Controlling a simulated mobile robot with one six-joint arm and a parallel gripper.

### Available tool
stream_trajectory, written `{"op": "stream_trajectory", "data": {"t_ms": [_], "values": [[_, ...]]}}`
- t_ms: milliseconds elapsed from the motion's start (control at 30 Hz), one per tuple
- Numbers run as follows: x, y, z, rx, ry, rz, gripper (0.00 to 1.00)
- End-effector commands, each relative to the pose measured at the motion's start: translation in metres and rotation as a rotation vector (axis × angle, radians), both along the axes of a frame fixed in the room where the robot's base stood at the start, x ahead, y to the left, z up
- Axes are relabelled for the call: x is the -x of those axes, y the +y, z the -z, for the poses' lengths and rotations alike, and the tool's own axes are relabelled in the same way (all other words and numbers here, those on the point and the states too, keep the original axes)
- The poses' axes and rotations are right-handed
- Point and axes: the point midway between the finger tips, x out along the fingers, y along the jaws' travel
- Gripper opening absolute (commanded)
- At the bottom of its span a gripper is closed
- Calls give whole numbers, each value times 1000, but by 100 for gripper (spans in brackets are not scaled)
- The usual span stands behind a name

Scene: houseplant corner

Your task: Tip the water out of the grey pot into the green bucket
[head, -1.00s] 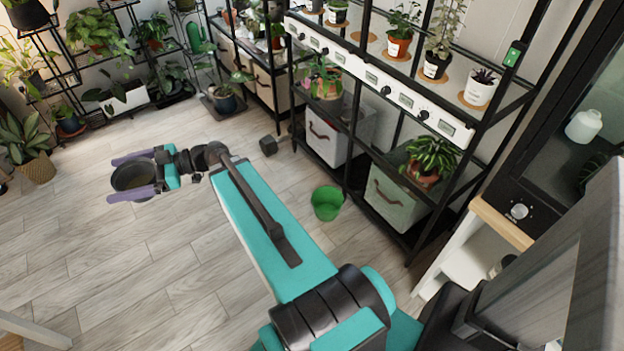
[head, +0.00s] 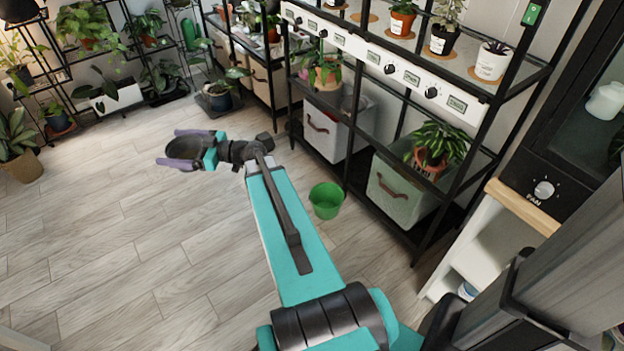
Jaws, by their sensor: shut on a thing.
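The grey pot (head: 186,149) is held at the end of my arm, left of the middle in the head view. My gripper (head: 186,150) is shut on it, with a purple finger on either side. The pot's dark inside shows, and its opening looks tilted; I cannot make out water in it. The green bucket (head: 326,201) stands upright on the floor to the right of my arm, near the black shelf. The pot is well to the left of the bucket and farther back, not over it.
A black shelf rack (head: 352,182) with plants and storage boxes stands right behind the bucket. A white box (head: 326,132) and a pale green box (head: 396,190) sit on its bottom level. Potted plants line the back wall. The wooden floor (head: 110,240) at left is clear.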

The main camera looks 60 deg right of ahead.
Motion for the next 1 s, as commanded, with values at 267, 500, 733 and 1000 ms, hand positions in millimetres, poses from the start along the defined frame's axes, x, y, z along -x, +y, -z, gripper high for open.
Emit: {"op": "stream_trajectory", "data": {"t_ms": [267,500,733,1000], "values": [[1,-77,63,-2,-1,158,58],[10,-142,112,-2,-1,293,58],[25,-204,162,-1,0,421,58],[50,-276,220,-1,0,571,58]]}}
